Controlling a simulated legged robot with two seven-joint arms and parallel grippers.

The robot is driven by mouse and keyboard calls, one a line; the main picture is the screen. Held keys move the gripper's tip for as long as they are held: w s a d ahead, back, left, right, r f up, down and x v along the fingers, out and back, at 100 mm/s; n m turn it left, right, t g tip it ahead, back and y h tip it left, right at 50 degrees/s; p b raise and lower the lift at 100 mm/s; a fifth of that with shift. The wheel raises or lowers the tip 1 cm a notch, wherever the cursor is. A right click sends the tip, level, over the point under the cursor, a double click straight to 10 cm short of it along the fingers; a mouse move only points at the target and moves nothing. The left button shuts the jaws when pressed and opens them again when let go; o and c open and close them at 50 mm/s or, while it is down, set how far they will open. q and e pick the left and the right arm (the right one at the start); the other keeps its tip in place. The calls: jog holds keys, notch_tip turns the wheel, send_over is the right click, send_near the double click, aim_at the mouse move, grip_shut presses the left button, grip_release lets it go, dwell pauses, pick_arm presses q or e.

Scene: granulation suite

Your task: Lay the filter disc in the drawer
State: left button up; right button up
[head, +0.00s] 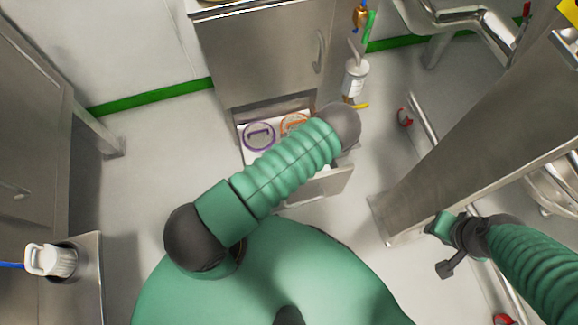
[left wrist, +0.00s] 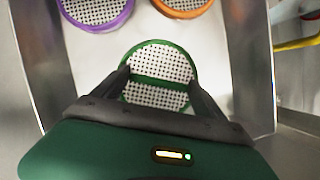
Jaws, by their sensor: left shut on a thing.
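The filter disc (left wrist: 160,62), a white perforated round with a green rim and a green bar across it, is between the fingers of my left gripper (left wrist: 160,80), which is shut on it. The disc is over the white floor of the open drawer (left wrist: 252,60); I cannot tell whether it touches the floor. In the head view the drawer (head: 330,182) is pulled out, and my left arm hides the disc and the left gripper. My right gripper (head: 443,246) is at the right, away from the drawer; its jaws are unclear.
A purple-rimmed disc (left wrist: 97,12) and an orange-rimmed disc (left wrist: 183,8) lie side by side in the drawer, beyond the green one. A steel cabinet (head: 262,50) stands above the drawer. A white bottle (head: 355,78) hangs to its right. A steel column (head: 480,130) stands at right.

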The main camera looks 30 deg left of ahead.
pick_arm(q)
notch_tip(320, 180, down, 3)
jog(key=shift+r+b, duration=0.2)
jog(key=shift+b, duration=0.15)
jog(key=shift+f, duration=0.15)
jog(key=shift+c, duration=0.7)
jog(key=o, duration=1.5)
jog(key=shift+c, duration=0.2)
pick_arm(e)
jog(key=shift+f, duration=0.75)
